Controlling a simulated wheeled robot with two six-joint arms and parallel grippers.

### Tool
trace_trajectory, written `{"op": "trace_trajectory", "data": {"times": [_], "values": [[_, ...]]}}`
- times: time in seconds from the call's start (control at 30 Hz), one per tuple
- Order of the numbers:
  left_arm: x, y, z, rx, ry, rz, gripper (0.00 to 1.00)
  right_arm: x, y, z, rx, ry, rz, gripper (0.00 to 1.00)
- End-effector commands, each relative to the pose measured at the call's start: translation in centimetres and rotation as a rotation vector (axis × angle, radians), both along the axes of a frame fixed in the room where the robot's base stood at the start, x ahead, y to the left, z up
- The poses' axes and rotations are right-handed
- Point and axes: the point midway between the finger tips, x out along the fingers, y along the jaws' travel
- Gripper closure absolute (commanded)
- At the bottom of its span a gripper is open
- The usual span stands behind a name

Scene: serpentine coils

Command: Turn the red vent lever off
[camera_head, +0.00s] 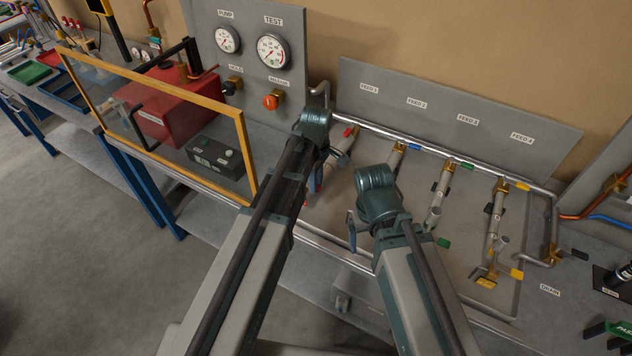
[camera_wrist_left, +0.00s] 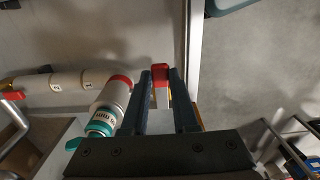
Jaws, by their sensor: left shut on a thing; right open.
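The red vent lever shows in the left wrist view as a red tip (camera_wrist_left: 160,70) on a pale stem. My left gripper (camera_wrist_left: 160,82) has its two dark fingers on either side of this lever, shut on it. In the head view my left arm hides most of that gripper and the lever; only small bits of red show beside the arm. My right gripper (camera_head: 362,228) is open, pointing down over the panel to the right of the left arm; its fingers are partly hidden by its wrist.
A pipe with a red band (camera_wrist_left: 122,80) lies left of my left fingers. A wood-framed clear screen (camera_head: 170,125) is on the left. A gauge panel (camera_head: 250,50) stands behind.

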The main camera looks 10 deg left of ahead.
Motion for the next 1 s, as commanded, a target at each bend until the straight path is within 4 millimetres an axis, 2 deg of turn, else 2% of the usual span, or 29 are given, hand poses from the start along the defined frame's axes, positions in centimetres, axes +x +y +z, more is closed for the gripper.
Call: {"op": "trace_trajectory", "data": {"times": [0.1,0.13,0.27,0.3,0.73,1.0], "values": [[0.1,0.0,0.0,-0.001,-0.002,0.002,1.0,0.0,0.0,0.0,0.0,0.0,0.0,0.07],[0.1,0.0,0.0,-0.001,-0.002,0.002,0.69,0.0,0.0,0.0,0.0,0.0,0.0,0.07],[0.1,0.0,0.0,-0.001,-0.002,0.001,0.46,0.0,0.0,0.0,0.0,0.0,0.0,0.07],[0.1,0.0,0.0,0.0,-0.001,0.001,0.43,0.0,0.0,0.0,0.0,0.0,0.0,0.07],[0.0,0.0,0.5,0.0,-0.001,0.0,0.43,0.0,0.0,0.5,0.0,0.0,-0.001,0.07],[0.0,0.0,3.0,0.0,-0.001,0.0,0.43,0.0,0.0,3.0,0.001,0.0,-0.005,0.07]]}}
